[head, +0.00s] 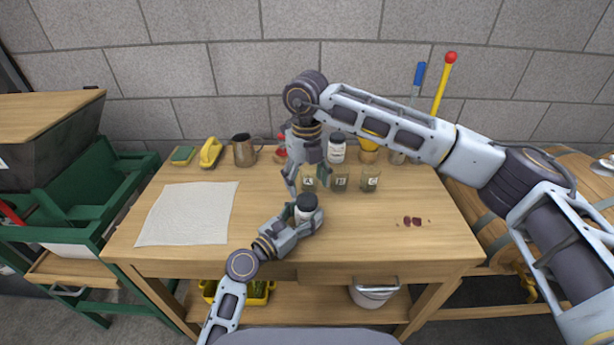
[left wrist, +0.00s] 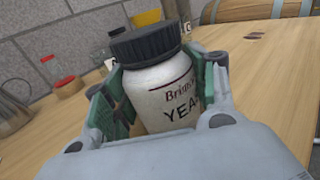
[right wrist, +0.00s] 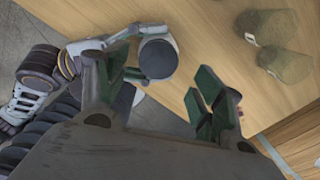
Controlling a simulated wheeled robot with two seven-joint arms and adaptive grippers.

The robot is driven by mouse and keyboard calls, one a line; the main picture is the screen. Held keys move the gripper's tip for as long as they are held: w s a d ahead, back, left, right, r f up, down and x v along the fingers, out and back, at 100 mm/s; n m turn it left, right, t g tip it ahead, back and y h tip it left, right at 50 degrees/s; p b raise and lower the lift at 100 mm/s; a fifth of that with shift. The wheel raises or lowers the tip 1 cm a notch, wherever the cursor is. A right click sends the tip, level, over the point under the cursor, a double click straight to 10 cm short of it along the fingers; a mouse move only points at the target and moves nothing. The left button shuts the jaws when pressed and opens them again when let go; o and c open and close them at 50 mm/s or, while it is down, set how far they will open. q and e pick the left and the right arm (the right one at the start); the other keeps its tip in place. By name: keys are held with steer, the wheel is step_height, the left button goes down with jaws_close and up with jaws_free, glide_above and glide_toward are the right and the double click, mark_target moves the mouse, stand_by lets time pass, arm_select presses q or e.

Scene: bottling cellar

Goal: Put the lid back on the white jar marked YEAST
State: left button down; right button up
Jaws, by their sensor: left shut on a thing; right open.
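The white YEAST jar (left wrist: 165,95) is held upright or slightly tilted in my left gripper (head: 298,222), low over the front middle of the table. Its label shows partly in the left wrist view. A black ribbed lid (left wrist: 145,42) sits on the jar's mouth; whether it is screwed tight I cannot tell. The lid's round top also shows in the right wrist view (right wrist: 158,58). My right gripper (head: 305,188) is open and empty, pointing down just above and behind the jar, apart from the lid. It also shows in the right wrist view (right wrist: 165,105).
Glasses marked with letters (head: 341,181) stand just behind the jar. Another white jar with a dark lid (head: 337,150) stands at the back. A metal jug (head: 244,151) is at back left. A white cloth (head: 188,213) covers the left; dark red spots (head: 412,221) mark the right.

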mark_target(307, 199)
steer(key=shift+w+r, duration=0.15)
steer(key=shift+r, duration=0.45)
steer(key=shift+w+r, duration=0.15)
steer(key=shift+r, duration=0.45)
steer(key=shift+r+n, duration=0.1)
steer(key=shift+n, duration=0.3)
steer(key=n, duration=0.6)
steer(key=shift+s, duration=0.3)
steer(key=n, duration=0.6)
steer(key=shift+s, duration=0.15)
steer(key=shift+f, duration=4)
